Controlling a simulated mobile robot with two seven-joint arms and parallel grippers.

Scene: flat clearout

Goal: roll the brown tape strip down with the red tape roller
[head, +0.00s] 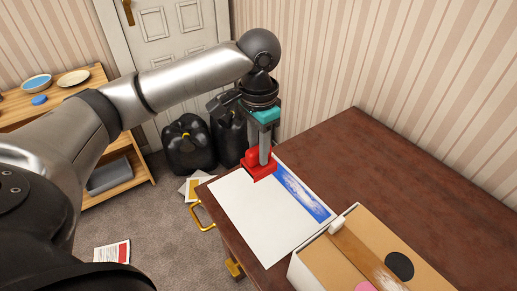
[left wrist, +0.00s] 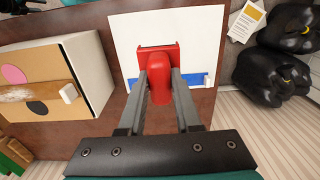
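The red tape roller (head: 258,166) is at the far end of the white sheet on the table. In the left wrist view the roller (left wrist: 160,80) shows its red handle between the fingers of my left gripper (left wrist: 160,78). That gripper (head: 264,148) is shut on the handle, with a finger on each side. I cannot tell whether the roller touches the sheet. The brown tape strip (head: 366,258) runs along the top of a cardboard box (head: 318,255), with a small white piece (head: 337,226) at its far end. My right gripper is not in view.
The white sheet (head: 248,215) with a blue picture lies on the brown table (head: 400,170), whose right part is clear. A pink and a black disc (head: 399,265) are on the box. Black bags (head: 188,145), a wooden shelf (head: 130,165) and a door stand beyond.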

